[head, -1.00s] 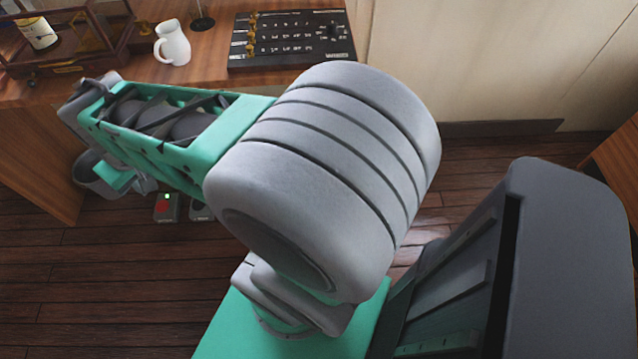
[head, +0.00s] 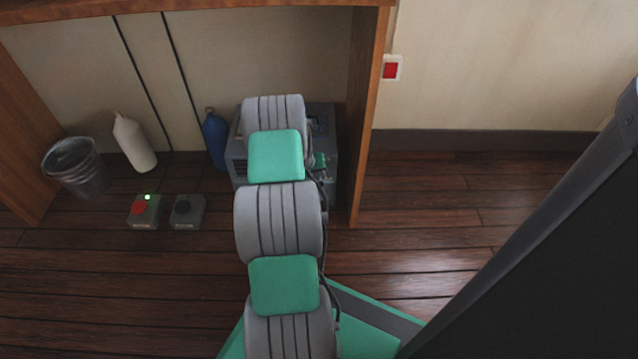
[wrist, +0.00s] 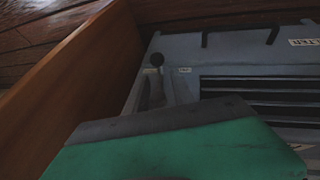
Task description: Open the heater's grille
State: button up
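The heater (head: 328,120) is a grey box on the floor under the desk, at its right end. In the head view my arm covers most of its front. In the wrist view the heater (wrist: 185,50) fills the right side close up, with the dark horizontal slats of its grille (wrist: 265,84). My gripper (wrist: 165,140), a green part with a dark edge, covers the lower wrist view in front of the heater. Its fingertips and any contact are hidden.
The desk's wooden side panel (head: 362,115) stands close to the heater's right. A blue bottle (head: 215,138), white bottle (head: 133,142), bin (head: 75,167), red-button box (head: 145,211) and dark-knob box (head: 187,211) are left. Floor (head: 440,200) right of the panel is clear.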

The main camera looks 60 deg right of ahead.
jog(key=b+x, duration=0.1)
jog(key=x, duration=0.3)
jog(key=shift+f, duration=0.15)
jog(key=shift+c, duration=0.5)
grip_shut()
jog(key=shift+w, duration=0.15)
